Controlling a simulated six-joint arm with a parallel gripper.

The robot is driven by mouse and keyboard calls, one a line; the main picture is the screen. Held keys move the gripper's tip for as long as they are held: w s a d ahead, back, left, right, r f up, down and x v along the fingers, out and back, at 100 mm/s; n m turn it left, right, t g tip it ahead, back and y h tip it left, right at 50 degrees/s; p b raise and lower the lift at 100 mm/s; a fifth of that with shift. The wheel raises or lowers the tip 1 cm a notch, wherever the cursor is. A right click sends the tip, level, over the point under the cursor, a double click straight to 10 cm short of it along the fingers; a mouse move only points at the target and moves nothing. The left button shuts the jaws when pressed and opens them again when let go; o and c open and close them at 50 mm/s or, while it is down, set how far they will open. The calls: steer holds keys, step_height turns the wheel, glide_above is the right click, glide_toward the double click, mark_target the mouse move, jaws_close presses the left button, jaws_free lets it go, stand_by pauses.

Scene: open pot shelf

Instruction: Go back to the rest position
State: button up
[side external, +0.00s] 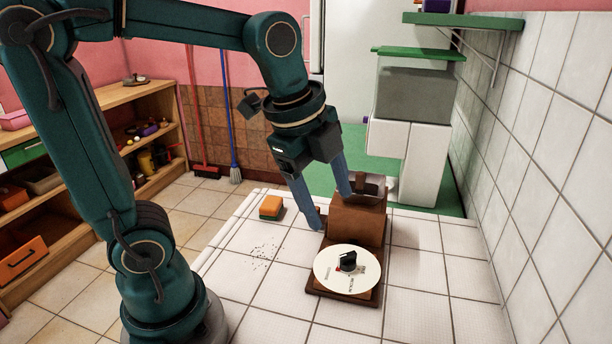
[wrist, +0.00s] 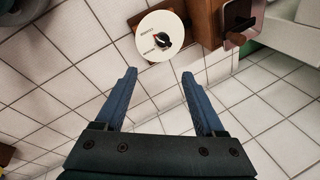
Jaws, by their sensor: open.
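My gripper (side external: 332,205) is open and empty, its two blue fingers spread apart and pointing down over the white tiled counter. In the side view it is above and just left of a brown wooden box (side external: 357,222). A white round dial with a black knob (side external: 333,272) lies on a brown board in front of the box. In the wrist view my gripper (wrist: 158,78) has nothing between its fingers, and the dial (wrist: 150,48) shows beyond the fingertips. The box (wrist: 204,22) is partly cut off at the top there.
An orange and green sponge (side external: 271,207) lies on the counter left of the box, with dark crumbs (side external: 262,251) near it. A wooden shelf (side external: 150,92) stands at the left. A tiled wall (side external: 540,150) and green shelf (side external: 462,20) bound the right. The counter's front left is clear.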

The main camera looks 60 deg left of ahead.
steer(key=s+f+n+t, duration=0.1)
steer(key=s+n, duration=0.6)
steer(key=n, duration=0.7)
steer(key=shift+s+d+f+n+t, duration=0.3)
steer(key=shift+f+t, duration=0.1)
steer(key=shift+f, duration=0.25)
